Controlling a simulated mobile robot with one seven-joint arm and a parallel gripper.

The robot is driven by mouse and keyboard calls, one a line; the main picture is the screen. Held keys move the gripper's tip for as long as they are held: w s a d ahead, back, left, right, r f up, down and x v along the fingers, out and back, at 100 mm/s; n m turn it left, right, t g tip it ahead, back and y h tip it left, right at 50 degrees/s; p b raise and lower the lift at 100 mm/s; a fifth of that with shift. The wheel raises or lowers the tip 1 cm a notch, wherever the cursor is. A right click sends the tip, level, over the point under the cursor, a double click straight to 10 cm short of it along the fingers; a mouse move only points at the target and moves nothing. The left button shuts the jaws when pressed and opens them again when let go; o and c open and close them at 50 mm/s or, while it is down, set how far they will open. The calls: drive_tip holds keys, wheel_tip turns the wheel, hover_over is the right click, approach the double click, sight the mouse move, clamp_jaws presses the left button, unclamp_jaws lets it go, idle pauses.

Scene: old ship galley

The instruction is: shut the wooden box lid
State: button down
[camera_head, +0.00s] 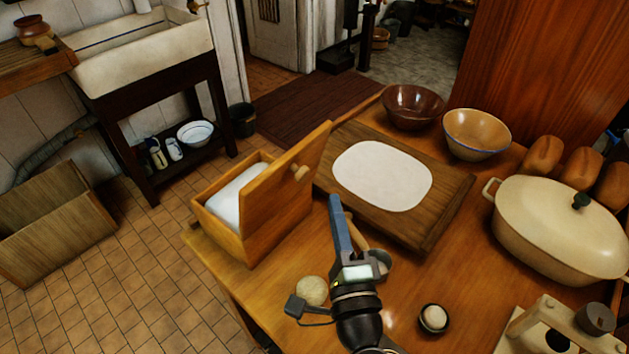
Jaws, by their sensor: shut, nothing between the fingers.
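The wooden box (228,237) stands at the left corner of the table with something white inside. Its wooden lid (284,182) is open, raised steeply and leaning to the right, with a round wooden knob (300,172) on its right-hand face. My gripper (335,205) is shut and empty. It is to the right of the lid and knob in the picture, over the near left edge of the dark board. It appears apart from the lid, though the depth between them is hard to judge.
A dark wooden board (440,215) with a flat white sheet (383,176) lies right of the box. Two bowls (413,106) (477,134), several loaves (582,168) and a cream lidded pot (555,230) stand farther right. A round pale object (311,290) and a small dark cup (433,319) are near my arm.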

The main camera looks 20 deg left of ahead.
drive_tip(key=shift+w+a+r+p, duration=0.15)
drive_tip(key=shift+w+a+p, duration=0.15)
drive_tip(key=shift+a, duration=0.45)
drive_tip(key=shift+w+a+r+p, duration=0.2)
drive_tip(key=shift+w+a, duration=0.15)
drive_tip(key=shift+a, duration=0.4)
drive_tip(key=shift+w+a+r+p, duration=0.15)
drive_tip(key=shift+w+a+p, duration=0.15)
drive_tip(key=shift+a, duration=0.45)
drive_tip(key=shift+w+r, duration=0.1)
drive_tip(key=shift+r, duration=0.05)
